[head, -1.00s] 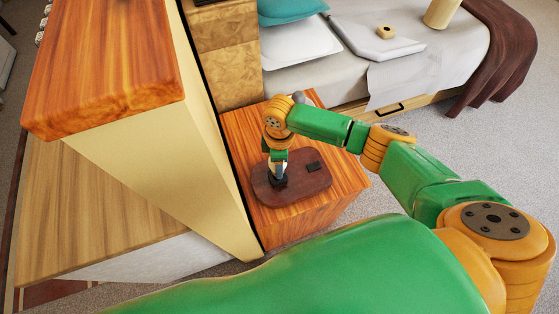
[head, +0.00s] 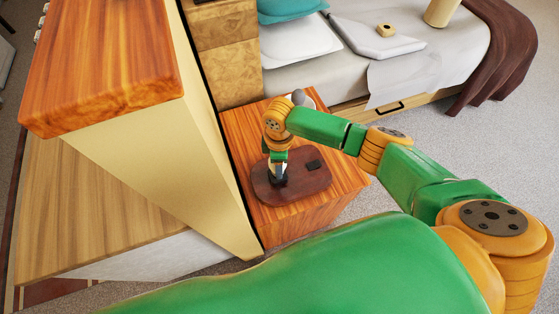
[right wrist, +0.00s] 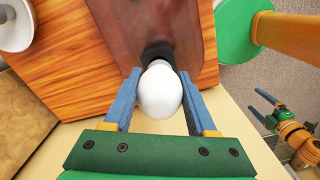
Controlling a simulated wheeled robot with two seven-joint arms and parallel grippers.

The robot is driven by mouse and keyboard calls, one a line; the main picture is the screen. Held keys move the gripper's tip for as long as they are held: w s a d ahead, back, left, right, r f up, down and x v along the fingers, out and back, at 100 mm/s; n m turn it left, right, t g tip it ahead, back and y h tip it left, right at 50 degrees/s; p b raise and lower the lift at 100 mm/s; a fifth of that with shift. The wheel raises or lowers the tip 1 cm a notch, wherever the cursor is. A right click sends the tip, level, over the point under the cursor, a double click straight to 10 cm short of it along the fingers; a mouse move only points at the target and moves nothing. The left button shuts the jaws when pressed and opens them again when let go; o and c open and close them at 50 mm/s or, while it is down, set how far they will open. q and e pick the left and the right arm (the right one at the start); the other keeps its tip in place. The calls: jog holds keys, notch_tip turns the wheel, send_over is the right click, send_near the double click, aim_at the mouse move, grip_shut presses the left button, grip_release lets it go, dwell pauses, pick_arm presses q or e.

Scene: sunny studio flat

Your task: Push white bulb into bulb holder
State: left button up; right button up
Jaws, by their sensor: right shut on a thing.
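The white bulb (right wrist: 160,92) is between the blue fingers of my right gripper (right wrist: 160,74) in the right wrist view. The gripper is shut on it. The bulb's far end meets the black bulb holder (right wrist: 158,53); how deep it sits is hidden by the bulb. In the head view my right gripper (head: 279,170) points down at the holder (head: 279,182) on the left part of a dark brown board (head: 305,188). My left gripper (right wrist: 255,101) shows small at the right of the right wrist view, its fingers apart and empty, away from the board.
The board lies on an orange wooden cabinet (head: 340,183) and carries a black block (head: 313,165). A grey ball-shaped thing (head: 298,97) stands at the cabinet's back. A tall cream partition (head: 165,165) rises close on the left. A bed (head: 400,75) is behind.

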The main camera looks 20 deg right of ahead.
jog(key=shift+f, duration=0.4)
dwell(0.7)
jog(key=shift+f, duration=0.25)
jog(key=shift+f, duration=0.3)
dwell(0.7)
jog(key=shift+s+f, duration=0.15)
jog(key=shift+f, duration=0.1)
dwell(0.6)
jog(key=o, duration=1.5)
jog(key=shift+o, duration=0.2)
jog(key=shift+r, duration=0.1)
notch_tip(320, 180, up, 7)
jog(key=p, duration=0.7)
jog(key=shift+p, duration=0.3)
